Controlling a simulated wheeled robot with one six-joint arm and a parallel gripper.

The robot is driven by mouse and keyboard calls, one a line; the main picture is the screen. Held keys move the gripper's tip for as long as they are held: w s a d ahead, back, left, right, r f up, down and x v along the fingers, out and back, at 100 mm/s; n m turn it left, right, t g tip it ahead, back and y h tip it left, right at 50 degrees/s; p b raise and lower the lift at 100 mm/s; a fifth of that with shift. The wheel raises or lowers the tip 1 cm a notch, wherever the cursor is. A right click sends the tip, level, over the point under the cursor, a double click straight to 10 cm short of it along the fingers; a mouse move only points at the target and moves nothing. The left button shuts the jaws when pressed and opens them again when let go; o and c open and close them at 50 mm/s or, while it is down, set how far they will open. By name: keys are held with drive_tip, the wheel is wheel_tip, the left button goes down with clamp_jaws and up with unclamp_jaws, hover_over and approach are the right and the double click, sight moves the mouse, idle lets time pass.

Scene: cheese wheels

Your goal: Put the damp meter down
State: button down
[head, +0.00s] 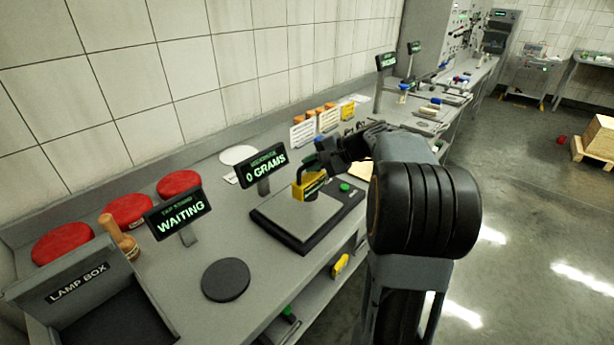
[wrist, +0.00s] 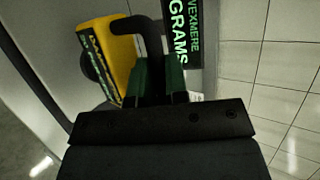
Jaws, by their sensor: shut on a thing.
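The damp meter is a yellow box (head: 308,187) with a dark handle and a dark lettered face. My gripper (head: 311,166) is shut on its handle, and the meter hangs over or rests on the scale's plate; I cannot tell if it touches. In the wrist view the yellow damp meter (wrist: 112,60) is left of my gripper's green-tipped fingers (wrist: 158,80), which close on the dark handle. The scale (head: 301,220) has a grey plate on a black base, and its display (head: 265,163) reads 0 GRAMS.
A black round pad (head: 226,279) lies left of the scale. A WAITING sign (head: 178,215), a wooden-handled mallet (head: 118,238), several red wheels (head: 180,184) and an open lamp box (head: 82,282) stand further left. A white disc (head: 238,155) and small cards (head: 303,133) lie behind.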

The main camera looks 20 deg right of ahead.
sight(308, 176)
drive_tip(key=shift+w+a+f, duration=0.2)
drive_tip(key=shift+a+f, duration=0.05)
drive_tip(key=shift+f, duration=0.2)
wheel_tip(308, 176, down, 2)
drive_tip(key=shift+w+a+f, duration=0.1)
drive_tip(key=shift+w+a, duration=0.05)
drive_tip(key=shift+f, duration=0.6)
drive_tip(key=shift+f, duration=0.1)
drive_tip(key=c, duration=1.1)
unclamp_jaws()
